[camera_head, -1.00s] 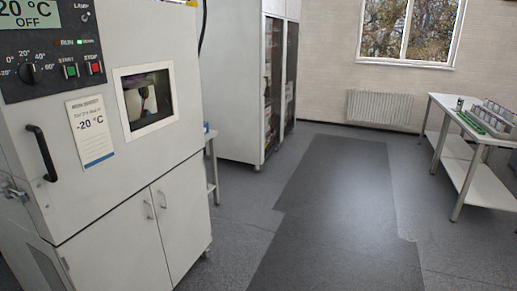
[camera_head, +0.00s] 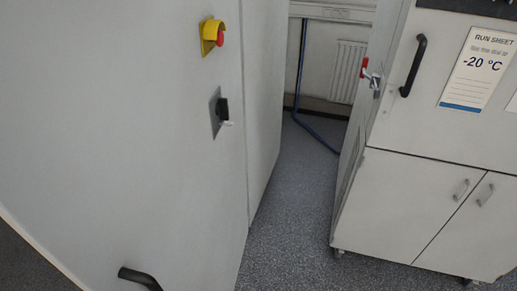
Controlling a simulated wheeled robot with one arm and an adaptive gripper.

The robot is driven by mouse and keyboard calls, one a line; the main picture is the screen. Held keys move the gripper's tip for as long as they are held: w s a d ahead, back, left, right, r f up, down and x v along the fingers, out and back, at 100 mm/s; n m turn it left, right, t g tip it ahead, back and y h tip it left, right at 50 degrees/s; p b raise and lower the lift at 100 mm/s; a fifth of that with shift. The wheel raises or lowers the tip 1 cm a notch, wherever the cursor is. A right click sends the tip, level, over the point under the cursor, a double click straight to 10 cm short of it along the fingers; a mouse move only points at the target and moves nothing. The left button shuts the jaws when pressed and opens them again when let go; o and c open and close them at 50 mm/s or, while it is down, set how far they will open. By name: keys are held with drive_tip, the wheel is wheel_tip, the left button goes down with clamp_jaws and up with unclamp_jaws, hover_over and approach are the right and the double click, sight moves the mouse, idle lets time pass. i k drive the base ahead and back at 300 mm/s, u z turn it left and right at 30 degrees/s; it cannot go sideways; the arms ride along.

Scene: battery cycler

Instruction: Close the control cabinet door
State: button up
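A large light grey panel (camera_head: 120,130), which looks like the control cabinet door, fills the left of the view. It carries a red emergency stop button on a yellow housing (camera_head: 212,36), a black rotary switch (camera_head: 220,110) and a black bar handle (camera_head: 140,278) near the bottom edge of the picture. A vertical edge separates it from a narrower grey side face (camera_head: 264,95). Its lower left edge slants down across the corner, with dark floor beyond. I cannot tell how far the door stands open. My gripper is not in view.
A white test chamber (camera_head: 420,200) with a black handle (camera_head: 413,66), a run sheet (camera_head: 478,66) and lower doors stands at right. A narrow floor gap (camera_head: 290,190) lies between it and the grey panel. A blue cable (camera_head: 300,85) and a radiator (camera_head: 346,72) are behind.

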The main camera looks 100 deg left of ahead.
sight(113, 169)
drive_tip(key=u, duration=4.1)
drive_tip(key=k, duration=1)
drive_tip(key=u, duration=0.65)
drive_tip(key=i, duration=0.5)
drive_tip(key=z, duration=0.05)
